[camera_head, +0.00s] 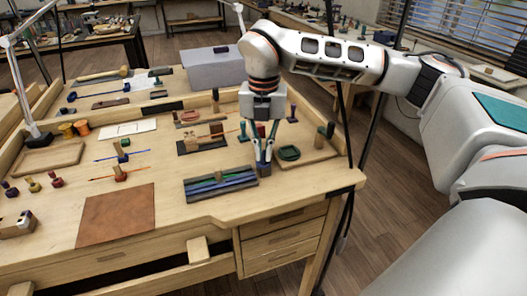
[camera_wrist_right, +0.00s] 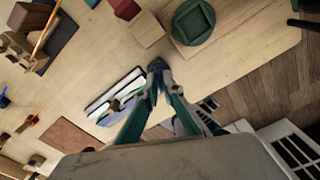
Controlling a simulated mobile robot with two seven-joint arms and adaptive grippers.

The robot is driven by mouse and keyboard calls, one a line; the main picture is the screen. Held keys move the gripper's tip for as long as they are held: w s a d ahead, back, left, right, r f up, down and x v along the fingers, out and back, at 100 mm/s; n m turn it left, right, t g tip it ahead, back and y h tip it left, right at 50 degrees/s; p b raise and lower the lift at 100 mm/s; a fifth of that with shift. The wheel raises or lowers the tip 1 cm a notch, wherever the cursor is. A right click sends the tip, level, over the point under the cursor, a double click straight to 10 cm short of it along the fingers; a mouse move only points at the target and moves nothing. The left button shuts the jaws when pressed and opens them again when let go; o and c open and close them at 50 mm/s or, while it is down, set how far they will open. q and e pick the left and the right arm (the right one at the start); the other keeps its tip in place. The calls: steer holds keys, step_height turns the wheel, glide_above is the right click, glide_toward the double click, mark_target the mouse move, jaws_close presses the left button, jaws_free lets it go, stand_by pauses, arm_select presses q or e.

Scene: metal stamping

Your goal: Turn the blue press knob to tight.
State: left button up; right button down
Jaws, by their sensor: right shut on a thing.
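My right gripper (camera_head: 264,163) points down over the front right of the workbench, close to the right end of a dark board with blue and green strips (camera_head: 221,185). In the right wrist view its fingertips (camera_wrist_right: 157,76) come together on a small dark blue knob (camera_wrist_right: 157,65), taken to be the press knob. The fingers hide most of the knob, so its turn position cannot be told. The striped board (camera_wrist_right: 112,98) also shows just left of the fingers there. My left gripper is in neither view.
A green round dish (camera_head: 289,153) lies on a wooden tray right of the gripper, with dark upright pieces behind it. A brown leather sheet (camera_head: 116,214) lies front left on the workbench (camera_head: 175,235). A grey box (camera_head: 215,69) stands behind. The bench's right edge is near.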

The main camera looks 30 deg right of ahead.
steer(key=m, duration=0.3)
steer(key=shift+m+b, duration=0.3)
steer(key=shift+m, duration=0.1)
steer(key=m, duration=0.4)
steer(key=shift+m+b, duration=0.3)
steer(key=shift+b, duration=0.05)
steer(key=m, duration=0.3)
steer(key=shift+m+b, duration=0.45)
steer(key=shift+m, duration=1.65)
steer(key=shift+r, duration=0.1)
steer(key=c, duration=2.2)
jaws_free()
